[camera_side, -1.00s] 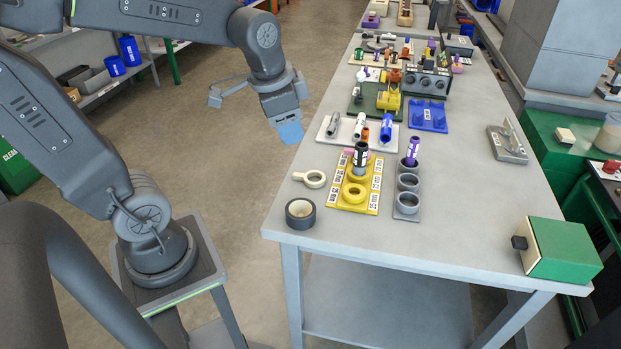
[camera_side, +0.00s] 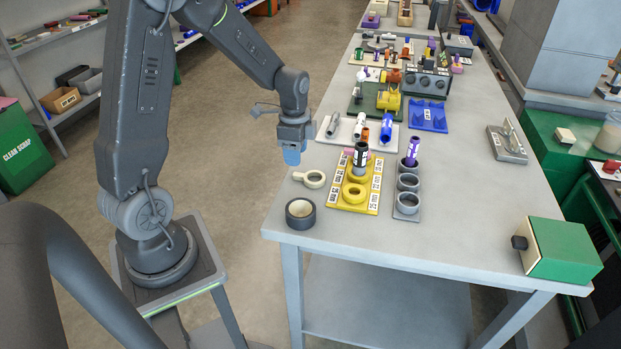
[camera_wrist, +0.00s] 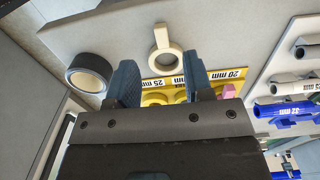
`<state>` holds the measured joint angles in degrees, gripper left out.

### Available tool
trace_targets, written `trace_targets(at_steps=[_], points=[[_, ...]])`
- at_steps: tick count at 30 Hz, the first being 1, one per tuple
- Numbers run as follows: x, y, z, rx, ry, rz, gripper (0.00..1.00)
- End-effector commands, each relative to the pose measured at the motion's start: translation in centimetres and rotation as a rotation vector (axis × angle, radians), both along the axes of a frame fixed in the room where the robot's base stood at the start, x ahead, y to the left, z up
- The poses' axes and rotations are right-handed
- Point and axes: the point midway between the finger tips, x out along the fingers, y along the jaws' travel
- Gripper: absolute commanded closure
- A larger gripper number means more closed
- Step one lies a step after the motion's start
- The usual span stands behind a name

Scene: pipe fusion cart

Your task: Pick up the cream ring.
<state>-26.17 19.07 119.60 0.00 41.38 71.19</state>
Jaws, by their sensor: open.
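The cream ring (camera_side: 306,178), with a short handle, lies flat on the table near its left edge in the side view. In the wrist view the cream ring (camera_wrist: 162,45) is at upper middle, its handle pointing up the picture. My gripper (camera_side: 292,160) hangs above the table's left edge, pointing down, a little up-left of the ring in the side view. In the wrist view my gripper (camera_wrist: 160,76) is open, with the ring in view beyond the gap between its two blue fingers. Nothing is held.
A black tape roll (camera_side: 290,214) lies just in front of the ring. The yellow labelled rack (camera_side: 337,199) with rings and a black pipe is close to its right. A grey holder (camera_side: 411,216) stands further right. The table's front middle is clear.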

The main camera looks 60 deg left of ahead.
Motion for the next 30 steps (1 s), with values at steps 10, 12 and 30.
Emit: trace_targets(at_steps=[10, 12, 30], points=[[0.0, 0.0, -3.3, -0.001, 0.004, 0.000, 0.53], [0.1, 0.0, -4.4, -0.002, 0.004, 0.001, 0.53], [0.1, 0.1, -6.4, 0.001, -0.001, 0.001, 0.69]])
